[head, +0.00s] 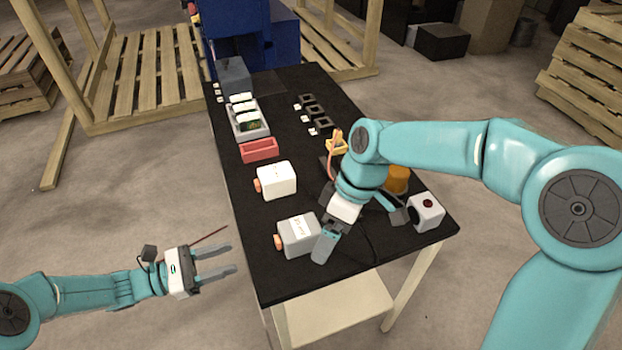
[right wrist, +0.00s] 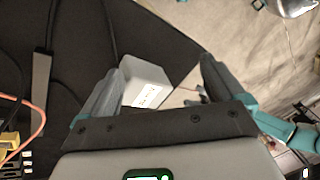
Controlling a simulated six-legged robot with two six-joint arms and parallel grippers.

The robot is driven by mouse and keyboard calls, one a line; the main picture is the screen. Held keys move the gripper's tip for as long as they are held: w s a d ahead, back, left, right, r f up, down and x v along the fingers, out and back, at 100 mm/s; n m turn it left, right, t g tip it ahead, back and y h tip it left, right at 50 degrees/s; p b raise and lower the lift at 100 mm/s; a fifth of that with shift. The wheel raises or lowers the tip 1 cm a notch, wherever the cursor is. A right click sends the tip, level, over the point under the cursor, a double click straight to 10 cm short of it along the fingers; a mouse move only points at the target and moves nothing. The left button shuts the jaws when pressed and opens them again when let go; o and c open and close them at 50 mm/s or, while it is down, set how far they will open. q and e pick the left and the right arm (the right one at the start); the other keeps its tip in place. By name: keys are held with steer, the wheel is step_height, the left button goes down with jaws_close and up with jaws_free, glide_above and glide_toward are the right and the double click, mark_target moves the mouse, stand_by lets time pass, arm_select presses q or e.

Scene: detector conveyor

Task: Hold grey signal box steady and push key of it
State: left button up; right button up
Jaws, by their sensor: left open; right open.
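The grey signal box (head: 298,235) stands near the front left edge of the black table, with a white label on top and an orange key (head: 279,242) on its left side. My left gripper (head: 232,260) is open and empty, left of the table and apart from the box. My right gripper (head: 358,236) is open over the table, just right of the box. One finger hides part of the box's right side. In the right wrist view the box (right wrist: 148,84) appears between the open fingers, close to the left one; I cannot tell whether they touch.
A white box (head: 277,180) with an orange key stands behind the grey one. A red tray (head: 259,150) lies farther back. A white cube with a dark round button (head: 427,211) and an orange cylinder (head: 397,179) stand at the right. A dark cable lies on the table (head: 240,190).

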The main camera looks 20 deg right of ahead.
mark_target(311, 232)
steer(key=w+a+r+n+h, duration=0.2)
steer(key=w+r+n+h, duration=0.2)
steer(key=w+r+n, duration=0.4)
steer(key=shift+n+t, duration=0.4)
steer(key=shift+n, duration=0.1)
steer(key=f, duration=1)
steer(key=s+f, duration=0.1)
steer(key=f, duration=0.5)
steer(key=shift+s+d+f, duration=0.1)
steer(key=shift+d, duration=0.15)
steer(key=c, duration=1)
arm_select(q)
steer(key=shift+c, duration=0.6)
arm_select(e)
steer(key=shift+c, duration=1.3)
arm_select(q)
jaws_close()
